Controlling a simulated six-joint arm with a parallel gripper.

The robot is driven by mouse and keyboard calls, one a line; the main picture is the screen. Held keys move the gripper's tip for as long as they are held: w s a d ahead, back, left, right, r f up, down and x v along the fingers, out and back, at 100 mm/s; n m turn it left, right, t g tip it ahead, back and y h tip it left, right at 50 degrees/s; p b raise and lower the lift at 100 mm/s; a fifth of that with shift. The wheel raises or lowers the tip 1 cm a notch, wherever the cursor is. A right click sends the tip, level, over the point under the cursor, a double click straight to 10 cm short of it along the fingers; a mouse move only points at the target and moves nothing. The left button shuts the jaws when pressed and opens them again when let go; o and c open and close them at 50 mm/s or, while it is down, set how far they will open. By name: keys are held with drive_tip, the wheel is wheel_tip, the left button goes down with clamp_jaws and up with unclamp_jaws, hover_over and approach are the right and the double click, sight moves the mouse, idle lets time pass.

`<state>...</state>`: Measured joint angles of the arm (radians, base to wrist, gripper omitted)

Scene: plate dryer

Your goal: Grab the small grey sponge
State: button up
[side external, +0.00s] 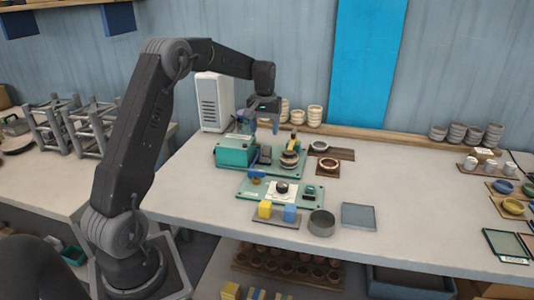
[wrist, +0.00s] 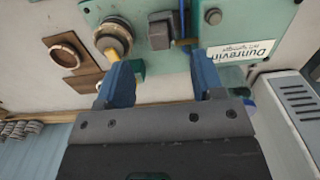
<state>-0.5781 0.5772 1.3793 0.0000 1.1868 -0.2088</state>
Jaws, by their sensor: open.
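My gripper (side external: 260,122) is open and empty, above the green machine (side external: 236,151) at the back of the table. Its two blue fingers point down; they also show in the wrist view (wrist: 161,68), spread apart. A small dark grey block (side external: 265,154) sits on the machine's base below my gripper. A grey block also shows in the wrist view (wrist: 160,32), beyond the gap between the fingers and apart from them. It may be the small grey sponge, but I cannot tell its material.
A yellow block (side external: 264,208) and a blue block (side external: 289,213) sit at the front, near a round grey container (side external: 321,223) and a flat grey square (side external: 358,216). A white case (side external: 213,101) stands behind.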

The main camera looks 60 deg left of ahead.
sight(266, 149)
drive_tip(key=f, duration=0.8)
drive_tip(key=shift+w+f, duration=0.2)
drive_tip(key=shift+c, duration=0.3)
drive_tip(key=c, duration=0.9)
drive_tip(key=shift+r, duration=0.2)
drive_tip(key=shift+c, duration=0.2)
